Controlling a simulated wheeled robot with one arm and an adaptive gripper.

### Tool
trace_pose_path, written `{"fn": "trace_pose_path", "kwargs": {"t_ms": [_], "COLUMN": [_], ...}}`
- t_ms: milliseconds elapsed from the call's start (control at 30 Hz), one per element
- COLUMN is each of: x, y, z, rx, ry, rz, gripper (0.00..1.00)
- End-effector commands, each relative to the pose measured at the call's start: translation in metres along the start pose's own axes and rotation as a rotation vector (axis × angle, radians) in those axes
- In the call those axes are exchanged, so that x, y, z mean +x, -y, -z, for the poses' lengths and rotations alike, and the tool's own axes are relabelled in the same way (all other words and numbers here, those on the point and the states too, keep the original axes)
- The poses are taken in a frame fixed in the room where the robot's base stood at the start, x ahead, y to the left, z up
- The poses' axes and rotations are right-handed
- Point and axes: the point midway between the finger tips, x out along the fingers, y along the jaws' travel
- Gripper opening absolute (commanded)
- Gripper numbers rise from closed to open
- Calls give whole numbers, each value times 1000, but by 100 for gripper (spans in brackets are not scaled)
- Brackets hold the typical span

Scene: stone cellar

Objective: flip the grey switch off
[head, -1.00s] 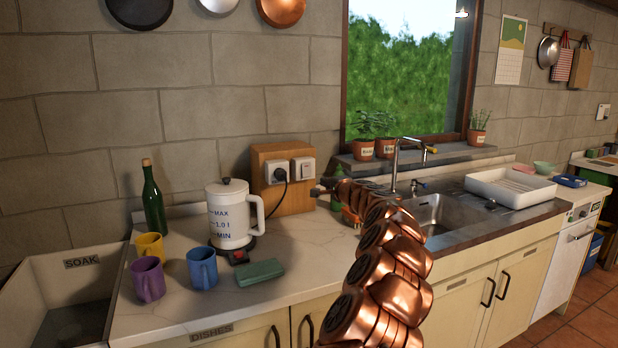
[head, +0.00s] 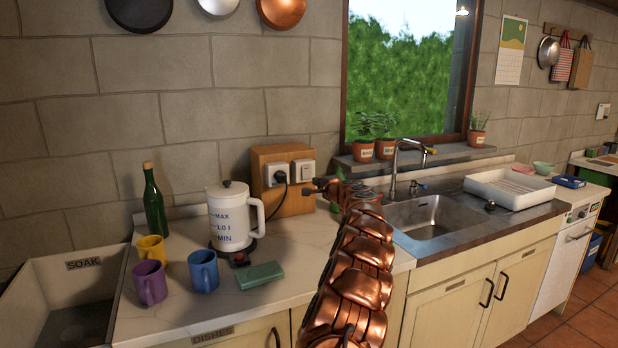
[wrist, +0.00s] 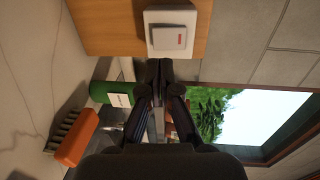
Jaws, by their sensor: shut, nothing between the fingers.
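A pale grey rocker switch (head: 303,171) sits on a wooden board (head: 270,155) on the wall, right of a socket. In the wrist view the switch (wrist: 172,37) shows a small red mark on its rocker. My gripper (head: 308,190) is just below and to the right of the switch in the head view. In the wrist view its fingertips (wrist: 159,68) are closed together, empty, at the edge of the switch plate. I cannot tell whether they touch it.
A plug fills the socket (head: 277,174). A sink (head: 435,215) lies right. An orange brush (wrist: 77,140) and green bottle-like object (wrist: 112,95) are near my gripper.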

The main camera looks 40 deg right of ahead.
Motion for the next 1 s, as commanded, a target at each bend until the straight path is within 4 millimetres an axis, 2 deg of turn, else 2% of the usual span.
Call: {"fn": "trace_pose_path", "kwargs": {"t_ms": [1000], "x": [65], "y": [4], "z": [2], "rx": [-5], "ry": [-2], "rz": [1], "gripper": [0]}}
